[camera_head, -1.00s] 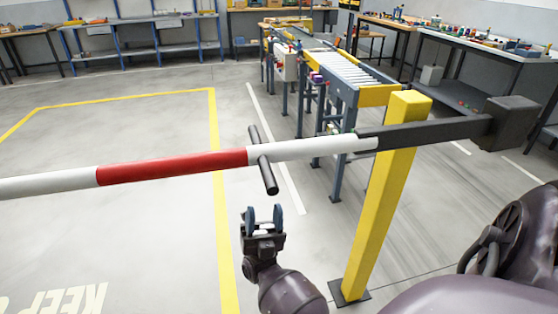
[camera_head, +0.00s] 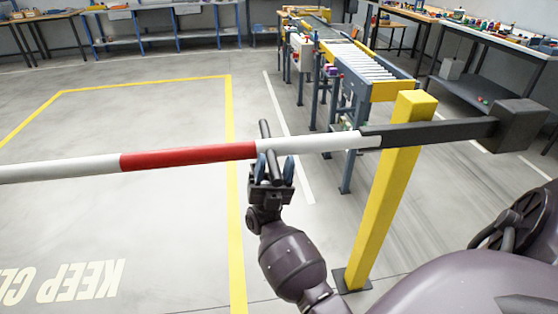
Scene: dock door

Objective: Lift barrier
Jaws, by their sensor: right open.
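The barrier arm (camera_head: 188,156) is a red and white pole lying level across the view. It is carried at the right by a yellow post (camera_head: 383,195), with a dark counterweight block (camera_head: 518,125) at its end. A short black handle (camera_head: 266,130) crosses the pole. My right gripper (camera_head: 274,169) is open, its two blue-grey fingers on either side of the handle's lower part, just below the pole. I cannot tell whether the fingers touch the handle. My left gripper is not in view.
A roller conveyor (camera_head: 360,62) stands behind the post. Workbenches with small items line the back and right, including a right-hand bench (camera_head: 490,45). A yellow floor line (camera_head: 235,200) bounds a clear floor area at the left.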

